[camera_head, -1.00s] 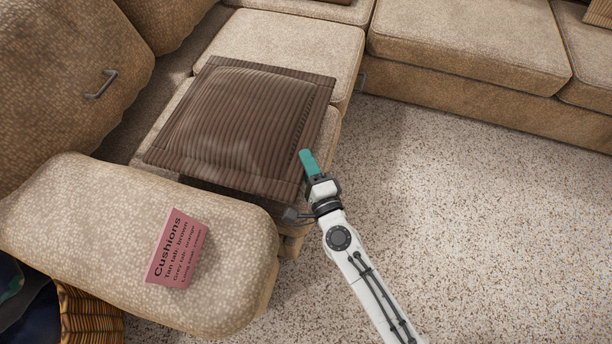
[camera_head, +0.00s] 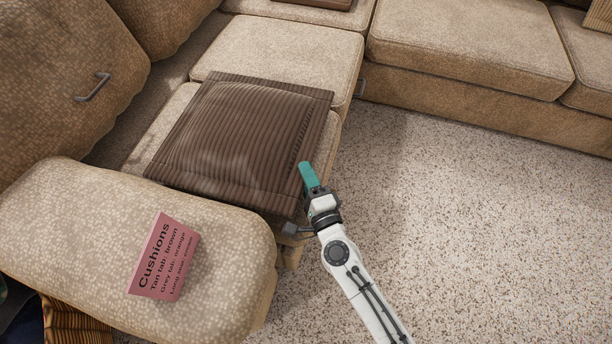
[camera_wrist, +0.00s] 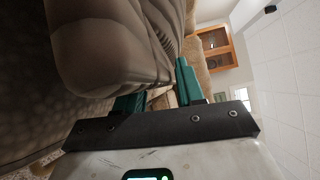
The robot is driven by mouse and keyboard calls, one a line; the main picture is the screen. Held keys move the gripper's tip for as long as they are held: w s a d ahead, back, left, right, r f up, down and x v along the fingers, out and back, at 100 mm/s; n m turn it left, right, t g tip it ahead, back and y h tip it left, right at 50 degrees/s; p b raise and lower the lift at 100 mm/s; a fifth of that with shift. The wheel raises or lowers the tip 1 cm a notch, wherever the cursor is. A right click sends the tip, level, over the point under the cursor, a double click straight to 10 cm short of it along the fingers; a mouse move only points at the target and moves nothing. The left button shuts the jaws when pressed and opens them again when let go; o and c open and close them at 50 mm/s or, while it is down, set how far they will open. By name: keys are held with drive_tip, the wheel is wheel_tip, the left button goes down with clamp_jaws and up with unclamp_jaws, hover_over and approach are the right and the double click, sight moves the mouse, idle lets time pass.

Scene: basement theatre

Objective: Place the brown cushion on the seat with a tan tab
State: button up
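The brown ribbed cushion (camera_head: 235,135) lies flat over the seat nearest the armrest in the head view, covering most of that seat (camera_head: 327,140). My gripper (camera_head: 308,178) is at the cushion's near right corner, with one teal finger on top of its edge. In the wrist view my gripper (camera_wrist: 158,92) has its fingers on either side of a ribbed edge, shut on the cushion. A small tab (camera_head: 290,229) shows at this seat's front, beside my gripper; its colour is hard to tell. Another small grey tab (camera_head: 361,85) is at the farther seat's front corner. Contact beneath the cushion is hidden.
A pink card (camera_head: 163,260) on the armrest (camera_head: 70,220) reads "Cushions", "Tan tab: brown", "Grey tab: orange"; its last line is small. The farther seat (camera_head: 285,55) is bare. Another sofa section (camera_head: 470,45) runs along the back right. The speckled carpet (camera_head: 480,200) is clear.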

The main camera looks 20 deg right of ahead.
drive_tip(key=shift+o, duration=0.8)
drive_tip(key=s+b, duration=0.1)
drive_tip(key=s, duration=1.1)
drive_tip(key=shift+d, duration=0.25)
